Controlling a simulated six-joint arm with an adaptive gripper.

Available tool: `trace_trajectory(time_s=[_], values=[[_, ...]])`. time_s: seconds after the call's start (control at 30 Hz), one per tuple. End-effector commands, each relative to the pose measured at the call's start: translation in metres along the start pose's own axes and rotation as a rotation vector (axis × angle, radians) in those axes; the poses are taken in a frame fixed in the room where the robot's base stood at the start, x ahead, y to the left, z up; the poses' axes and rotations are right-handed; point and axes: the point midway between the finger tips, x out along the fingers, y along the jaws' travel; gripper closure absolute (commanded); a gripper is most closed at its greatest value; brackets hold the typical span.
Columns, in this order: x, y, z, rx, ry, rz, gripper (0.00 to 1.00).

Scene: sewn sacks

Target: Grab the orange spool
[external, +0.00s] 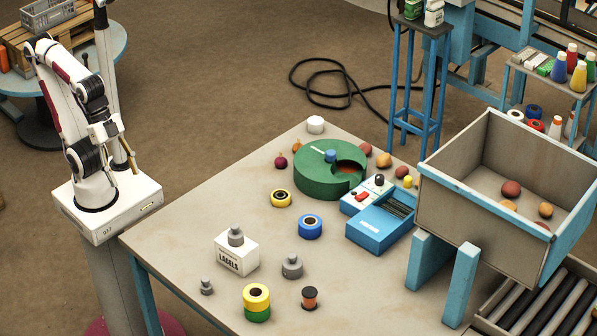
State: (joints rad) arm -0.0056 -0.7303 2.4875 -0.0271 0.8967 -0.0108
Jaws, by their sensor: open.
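The orange spool (309,298) stands upright near the front edge of the table. It is small, with dark ends and an orange-brown middle. Nothing touches it. My gripper (127,168) is at the left of the external view, close to my arm's white base and off the table's left side. It is open, and no object shows between its fingers. It is far to the left of the spool and higher up.
On the table (190,220), a yellow-green roll stack (257,302), a grey weight (292,266) and a labels box (236,256) stand near the spool. A blue tape roll (310,226), green drum (318,180) and blue device (380,220) lie farther back. A large bin (480,205) is right.

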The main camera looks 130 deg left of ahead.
Motion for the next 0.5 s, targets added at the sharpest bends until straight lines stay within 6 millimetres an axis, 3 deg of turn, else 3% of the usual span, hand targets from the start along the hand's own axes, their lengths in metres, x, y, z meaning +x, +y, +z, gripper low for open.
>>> trace_trajectory(time_s=[0.27, 0.5], values=[[0.008, 0.022, -0.031, -0.176, -0.028, 0.095, 0.5], [0.02, 0.045, -0.073, -0.403, -0.061, 0.205, 0.5]])
